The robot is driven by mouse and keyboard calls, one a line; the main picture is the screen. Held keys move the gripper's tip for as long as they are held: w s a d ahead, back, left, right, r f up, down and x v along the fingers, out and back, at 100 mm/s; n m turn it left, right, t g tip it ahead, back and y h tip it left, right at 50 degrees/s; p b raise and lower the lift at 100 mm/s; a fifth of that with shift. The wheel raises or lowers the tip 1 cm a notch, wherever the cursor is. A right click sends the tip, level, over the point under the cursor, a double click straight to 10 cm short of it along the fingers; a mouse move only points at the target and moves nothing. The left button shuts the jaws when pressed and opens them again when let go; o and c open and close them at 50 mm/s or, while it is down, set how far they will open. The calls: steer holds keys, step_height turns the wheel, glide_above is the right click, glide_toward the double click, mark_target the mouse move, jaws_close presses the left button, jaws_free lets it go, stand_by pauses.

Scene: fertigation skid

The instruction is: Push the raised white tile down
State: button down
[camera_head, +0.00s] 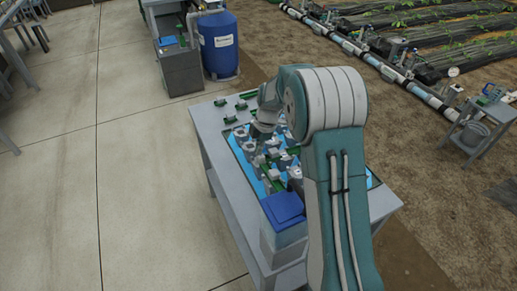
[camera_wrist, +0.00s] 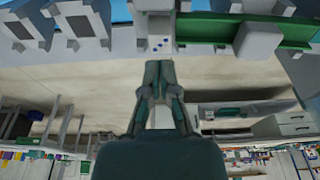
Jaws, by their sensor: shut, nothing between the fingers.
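A blue panel (camera_head: 275,203) lies on a grey table, with several pale blocks and green strips on it. In the wrist view my gripper (camera_wrist: 159,68) is shut and empty, its two fingertips together. Just beyond the tips is a white piece with small blue dots (camera_wrist: 160,44). A gap or contact there cannot be told. A pale block (camera_wrist: 258,41) sits on a green strip (camera_wrist: 205,28) to its right. I cannot tell which piece is the raised white tile. In the head view my arm hides part of the panel, and the fingertips are not clear.
The grey table (camera_head: 205,125) carries loose green pieces (camera_head: 220,102) at its far end. A blue box (camera_head: 283,207) stands at the near edge. A blue barrel (camera_head: 219,45) stands behind the table.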

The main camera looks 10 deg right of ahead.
mark_target(259, 157)
steer(key=shift+f, duration=2.3)
steer(key=shift+r, duration=4.05)
